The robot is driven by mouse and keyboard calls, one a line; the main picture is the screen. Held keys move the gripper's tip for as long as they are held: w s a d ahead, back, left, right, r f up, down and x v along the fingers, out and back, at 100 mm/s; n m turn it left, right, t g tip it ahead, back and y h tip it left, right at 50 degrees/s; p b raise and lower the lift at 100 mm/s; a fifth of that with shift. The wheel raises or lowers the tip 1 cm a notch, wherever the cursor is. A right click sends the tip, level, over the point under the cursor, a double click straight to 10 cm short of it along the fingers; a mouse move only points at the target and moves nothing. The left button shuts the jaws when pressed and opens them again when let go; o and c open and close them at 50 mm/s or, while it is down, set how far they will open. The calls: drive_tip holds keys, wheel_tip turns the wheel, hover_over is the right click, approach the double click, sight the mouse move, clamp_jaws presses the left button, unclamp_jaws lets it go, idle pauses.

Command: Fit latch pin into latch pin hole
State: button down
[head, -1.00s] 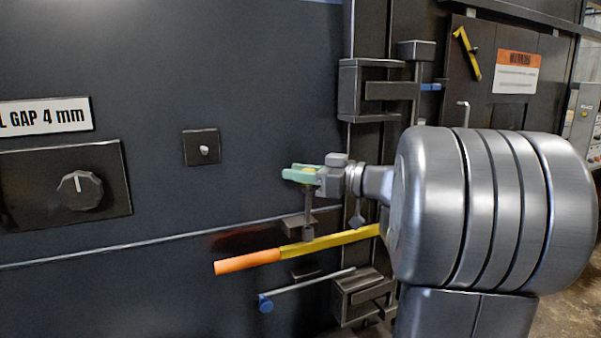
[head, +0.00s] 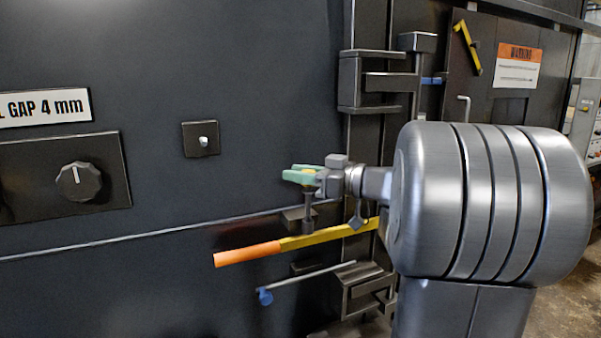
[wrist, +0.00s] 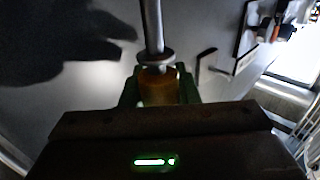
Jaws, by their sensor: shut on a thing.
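My gripper (head: 301,175), with green fingertips, is shut on the latch pin. In the wrist view the pin's amber grip (wrist: 158,86) sits between the green fingers. Beyond it are a grey collar and a straight metal shaft (wrist: 152,25). In the head view a dark upright rod (head: 308,205), apparently the shaft, hangs below the fingers. It reaches down by a small dark bracket (head: 294,214) on the panel. I cannot tell whether the rod passes through this bracket or in front of it. The latch pin hole itself is not clearly visible.
A yellow lever with an orange grip (head: 247,254) crosses just below the gripper. A blue-tipped rod (head: 265,297) juts out lower down. Dark hinge brackets (head: 377,82) stand to the right.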

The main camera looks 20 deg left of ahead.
drive_tip(key=shift+f+b, duration=1.55)
drive_tip(key=shift+f, duration=1.85)
drive_tip(key=c, duration=1)
unclamp_jaws()
drive_tip(key=shift+c, duration=0.2)
drive_tip(key=shift+c, duration=0.3)
drive_tip(key=shift+d+r+p, duration=0.15)
drive_tip(key=shift+d+p, duration=0.25)
drive_tip(key=shift+d, duration=0.8)
drive_tip(key=d+p, duration=0.1)
drive_tip(key=d, duration=0.3)
drive_tip(key=shift+d, duration=0.3)
